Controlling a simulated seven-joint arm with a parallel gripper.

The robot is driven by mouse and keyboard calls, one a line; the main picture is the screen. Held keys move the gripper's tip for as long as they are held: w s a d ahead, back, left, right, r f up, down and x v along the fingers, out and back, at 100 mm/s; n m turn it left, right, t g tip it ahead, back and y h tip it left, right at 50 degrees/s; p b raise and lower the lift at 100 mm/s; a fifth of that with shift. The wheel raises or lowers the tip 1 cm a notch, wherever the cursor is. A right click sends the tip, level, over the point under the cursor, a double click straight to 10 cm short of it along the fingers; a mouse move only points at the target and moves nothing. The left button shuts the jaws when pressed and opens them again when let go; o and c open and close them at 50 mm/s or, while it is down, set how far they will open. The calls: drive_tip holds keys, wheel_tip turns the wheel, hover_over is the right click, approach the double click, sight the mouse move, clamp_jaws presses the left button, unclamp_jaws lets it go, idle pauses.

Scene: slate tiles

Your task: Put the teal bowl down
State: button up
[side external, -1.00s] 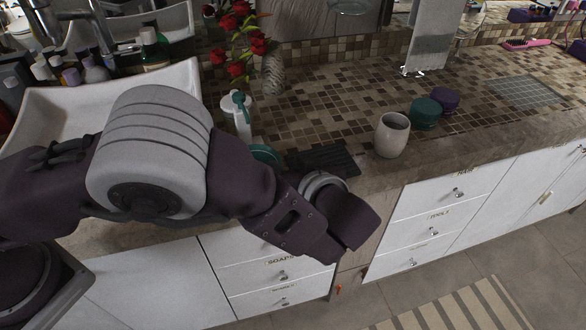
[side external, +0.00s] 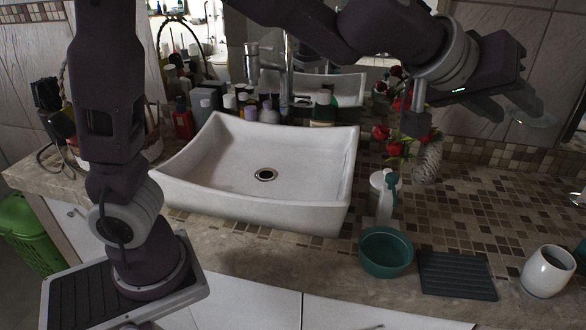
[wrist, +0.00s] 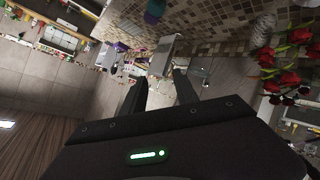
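The teal bowl (side external: 386,254) sits upright on the counter in the side view, in front of the soap dispenser and left of a dark ridged mat. Its inside looks empty. My gripper (side external: 514,108) is high above the counter at the upper right, well away from the bowl. In the wrist view my gripper (wrist: 160,78) has its two fingers apart with nothing held between them. The teal bowl cannot be made out in the wrist view.
A white sink (side external: 250,208) stands left of the bowl. The soap dispenser (side external: 384,192), dark mat (side external: 455,274) and pale cup (side external: 546,272) are nearby.

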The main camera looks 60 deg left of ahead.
drive_tip(key=s+a+r+m+g+h, duration=0.1)
drive_tip(key=s+a, duration=0.1)
drive_tip(key=s, duration=0.3)
drive_tip(key=s+a+r+m+h, duration=0.1)
drive_tip(key=s+a+m, duration=0.1)
drive_tip(key=s+a, duration=0.15)
drive_tip(key=s+a+f+g+y, duration=0.1)
drive_tip(key=s+a+f+y, duration=0.1)
drive_tip(key=s+a+f, duration=0.2)
drive_tip(key=s+a+f+g+y, duration=0.1)
drive_tip(key=s+a+f, duration=0.3)
drive_tip(key=s, duration=0.7)
drive_tip(key=s+a+f+g+y, duration=0.2)
drive_tip(key=s+a+f+g, duration=0.1)
drive_tip(key=s, duration=0.5)
drive_tip(key=shift+s+a+f+m+y, duration=0.35)
drive_tip(key=shift+a+f, duration=0.4)
drive_tip(key=shift+a, duration=0.45)
